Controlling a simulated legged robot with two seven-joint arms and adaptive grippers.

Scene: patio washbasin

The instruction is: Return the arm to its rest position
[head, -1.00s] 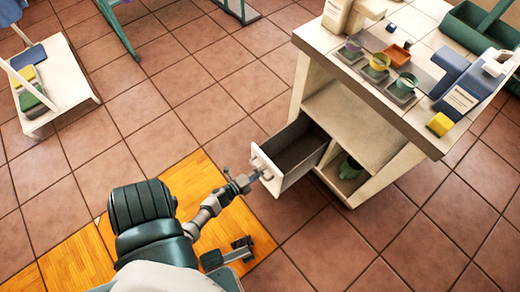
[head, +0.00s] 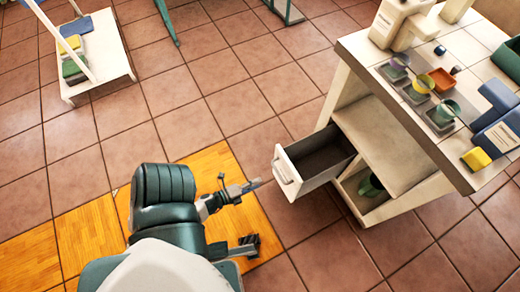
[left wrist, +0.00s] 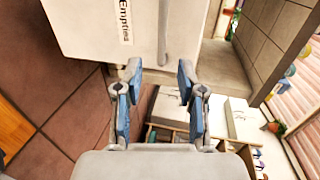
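My left gripper (head: 246,188) is in the head view, just left of the open drawer (head: 288,176), with a small gap between them. In the left wrist view its two blue-padded fingers (left wrist: 157,92) are spread apart with nothing between them. Beyond them is the pale drawer front (left wrist: 85,25), with a label reading "Empties" and a bar handle (left wrist: 163,35). The forearm is partly hidden by my large dark teal arm link.
The open drawer juts from the white counter (head: 400,150), which carries small pots, colored cups and a yellow block (head: 476,159). A white low stand (head: 101,65) is at the upper left. Open tiled floor (head: 215,80) lies between them.

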